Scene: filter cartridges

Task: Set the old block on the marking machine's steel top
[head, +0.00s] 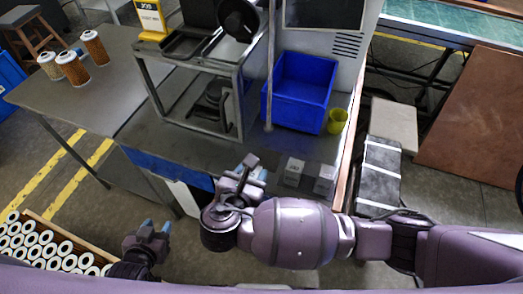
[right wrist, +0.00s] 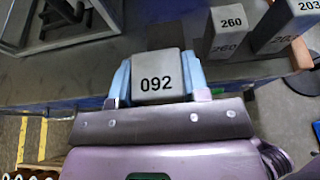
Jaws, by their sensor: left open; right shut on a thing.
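My right gripper (head: 250,174) is shut on a grey block marked 092 (right wrist: 156,82). In the right wrist view the block sits between the blue fingers, number facing the camera, close to the bench edge. In the head view the block is mostly hidden by the gripper. A grey steel-framed machine (head: 240,100) stands on the bench behind the gripper, with black parts on its top and inside. I cannot tell for certain that this is the marking machine. My left gripper (head: 152,238) is open and empty at lower left, beyond the bench's front edge.
Two more grey blocks, one marked 260 (head: 293,171) and one marked 203 (right wrist: 292,22), stand right of my right gripper. A blue bin (head: 300,88) and yellow cup (head: 337,120) are behind them. Several cartridges fill a crate at lower left. The left bench (head: 100,100) is largely clear.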

